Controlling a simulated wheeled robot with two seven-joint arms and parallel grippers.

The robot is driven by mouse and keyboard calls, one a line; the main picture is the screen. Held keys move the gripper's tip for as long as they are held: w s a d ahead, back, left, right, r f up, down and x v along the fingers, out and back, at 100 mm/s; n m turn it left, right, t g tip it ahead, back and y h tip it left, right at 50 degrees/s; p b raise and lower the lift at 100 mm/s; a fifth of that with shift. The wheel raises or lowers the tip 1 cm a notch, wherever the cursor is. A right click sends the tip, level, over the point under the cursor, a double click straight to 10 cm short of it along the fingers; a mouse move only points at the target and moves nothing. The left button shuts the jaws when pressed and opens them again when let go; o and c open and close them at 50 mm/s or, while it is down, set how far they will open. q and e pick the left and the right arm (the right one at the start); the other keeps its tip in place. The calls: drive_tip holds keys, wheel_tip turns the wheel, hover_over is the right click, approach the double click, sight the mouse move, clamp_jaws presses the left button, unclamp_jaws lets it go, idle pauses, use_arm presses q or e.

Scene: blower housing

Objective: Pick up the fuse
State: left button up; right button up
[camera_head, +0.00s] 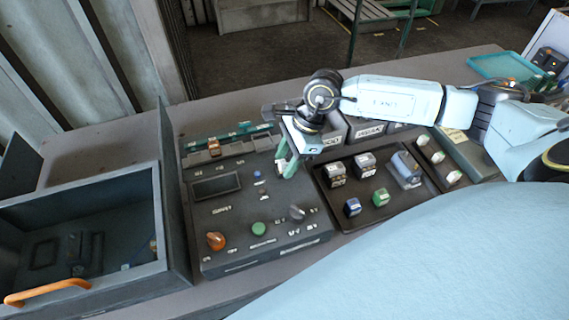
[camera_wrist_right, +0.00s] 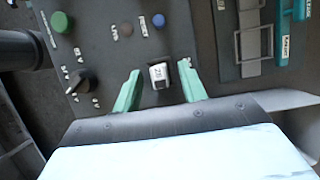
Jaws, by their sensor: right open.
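My right gripper (camera_head: 287,160) is over the right part of the dark control panel (camera_head: 225,240). Its green fingers point down. In the right wrist view the gripper (camera_wrist_right: 160,92) is open, with its two fingers apart. A small block with a white top and dark sides (camera_wrist_right: 160,76), which looks like the fuse, stands between the fingertips with a gap on each side. I cannot tell its height against the fingers. In the head view I cannot make this block out behind the gripper. My left gripper is not in view.
The panel carries an orange knob (camera_head: 215,240), a green button (camera_head: 259,229) and a grey knob (camera_head: 296,213). A dark tray (camera_head: 338,212) with several blocks lies to the right. An open box (camera_head: 158,225) with an orange handle (camera_head: 45,292) stands at the left.

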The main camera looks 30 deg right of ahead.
sight(284, 161)
drive_tip(key=c, duration=0.9)
drive_tip(key=shift+n+g, duration=0.3)
drive_tip(key=shift+n, duration=0.6)
drive_tip(key=r, duration=0.3)
drive_tip(key=r+b, duration=0.1)
drive_tip(key=r, duration=0.5)
drive_tip(key=shift+a+b, duration=0.35)
drive_tip(key=a+f+n+g+b, duration=0.1)
drive_tip(key=n, duration=0.3)
drive_tip(key=a+f+n+g+h+b, duration=0.1)
drive_tip(key=n+g, duration=0.1)
drive_tip(key=n, duration=0.3)
drive_tip(key=w+a+f+n+g+h+b, duration=0.1)
drive_tip(key=a+f+n+b, duration=0.1)
drive_tip(key=n, duration=0.2)
drive_tip(key=shift+f+n, duration=0.1)
drive_tip(key=shift+n, duration=0.3)
drive_tip(key=n, duration=0.1)
drive_tip(key=n+h, duration=0.1)
drive_tip(key=n, duration=0.1)
drive_tip(key=shift+w+a+g+b, duration=0.2)
drive_tip(key=shift+a+g+b, duration=0.05)
drive_tip(key=shift+g+b, duration=0.15)
drive_tip(key=shift+w+n+h, duration=0.1)
drive_tip(key=shift+n+h, duration=0.5)
drive_tip(key=shift+n, duration=0.5)
